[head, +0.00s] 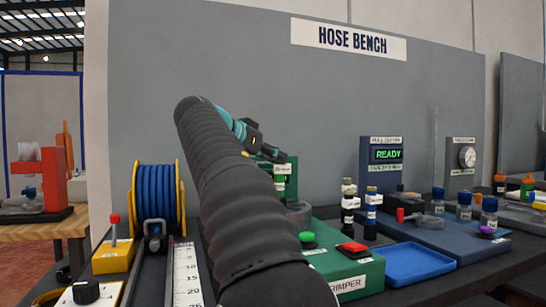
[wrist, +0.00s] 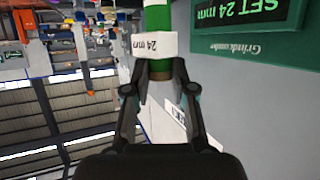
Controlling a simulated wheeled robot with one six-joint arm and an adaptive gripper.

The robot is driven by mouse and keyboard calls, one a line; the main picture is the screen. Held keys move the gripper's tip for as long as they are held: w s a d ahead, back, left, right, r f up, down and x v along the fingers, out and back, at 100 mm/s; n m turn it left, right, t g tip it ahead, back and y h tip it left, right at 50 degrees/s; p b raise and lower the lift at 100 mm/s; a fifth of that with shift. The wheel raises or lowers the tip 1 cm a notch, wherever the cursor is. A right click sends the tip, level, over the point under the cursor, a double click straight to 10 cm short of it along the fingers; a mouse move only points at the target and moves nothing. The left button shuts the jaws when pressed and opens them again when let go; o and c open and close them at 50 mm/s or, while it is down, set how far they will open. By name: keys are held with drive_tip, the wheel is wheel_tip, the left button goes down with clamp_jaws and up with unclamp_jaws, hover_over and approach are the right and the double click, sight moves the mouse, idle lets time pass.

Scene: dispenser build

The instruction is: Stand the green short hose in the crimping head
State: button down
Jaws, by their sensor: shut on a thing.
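My gripper (wrist: 157,78) is shut on the green short hose (wrist: 157,18) in the wrist view. The hose is a green tube with a white "24 mm" label band (wrist: 155,45). The green crimper (head: 345,267) stands on the bench with a grey ring-shaped crimping head (head: 298,212), partly hidden by my arm. Its green "SET 24 mm" panel (wrist: 248,20) shows upside down in the wrist view. The hose appears apart from the head.
Green (head: 307,238) and red (head: 352,247) buttons sit on the crimper. A blue tray (head: 413,263) is to its right. Dark-and-white fittings (head: 371,210) stand behind. A blue hose reel (head: 157,195) and ruler are on the left. A pull tester (head: 387,155) reads READY.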

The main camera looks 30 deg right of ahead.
drive_tip(key=shift+f+b, duration=0.55)
drive_tip(key=c, duration=1.2)
unclamp_jaws()
drive_tip(key=shift+c, duration=0.2)
drive_tip(key=shift+a, duration=0.1)
drive_tip(key=p+v, duration=0.3)
drive_tip(key=v, duration=0.8)
